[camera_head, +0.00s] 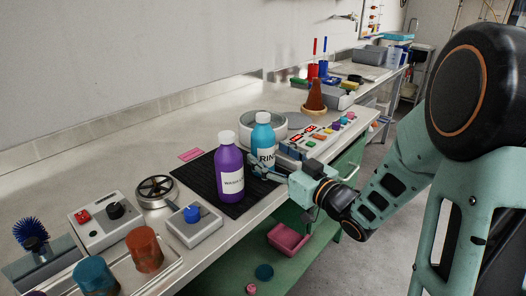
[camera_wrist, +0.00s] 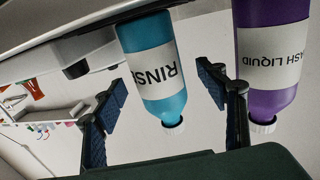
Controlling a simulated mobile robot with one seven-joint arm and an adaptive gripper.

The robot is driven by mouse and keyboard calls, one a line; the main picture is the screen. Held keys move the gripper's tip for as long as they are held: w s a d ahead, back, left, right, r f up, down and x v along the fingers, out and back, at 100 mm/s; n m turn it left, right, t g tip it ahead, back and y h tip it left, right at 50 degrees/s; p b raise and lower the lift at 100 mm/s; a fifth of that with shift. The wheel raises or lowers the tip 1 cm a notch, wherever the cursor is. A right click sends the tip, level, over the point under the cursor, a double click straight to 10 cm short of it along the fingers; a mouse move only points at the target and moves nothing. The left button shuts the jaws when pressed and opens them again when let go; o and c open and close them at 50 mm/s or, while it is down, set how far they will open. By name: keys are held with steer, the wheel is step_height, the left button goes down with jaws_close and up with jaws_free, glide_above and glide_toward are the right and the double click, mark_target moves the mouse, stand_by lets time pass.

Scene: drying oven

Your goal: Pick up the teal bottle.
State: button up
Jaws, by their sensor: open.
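The teal bottle (camera_head: 263,135), with a white cap and a label reading RINSE, stands upright on the black mat (camera_head: 190,176). My gripper (camera_head: 264,170) is at the bottle's lower front, and its fingers partly hide the bottle's base. In the wrist view, which is upside down, the teal bottle (camera_wrist: 147,45) shows between the two spread finger pads of my gripper (camera_wrist: 162,90). A gap shows on each side of the bottle, so the gripper is open and not closed on it.
A purple bottle (camera_head: 229,166), labelled as wash liquid, stands close to the left of the teal one; it also shows in the wrist view (camera_wrist: 268,95). A white round basin (camera_head: 246,123) is behind. A device with colored buttons (camera_head: 309,141) is to the right.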

mark_target(262, 148)
steer(key=x, duration=0.3)
steer(key=shift+w+a+f, duration=0.15)
steer(key=shift+w+f, duration=0.1)
steer(key=shift+w, duration=0.1)
steer(key=shift+r, duration=0.1)
steer(key=c, duration=1.7)
steer(key=shift+r, duration=0.15)
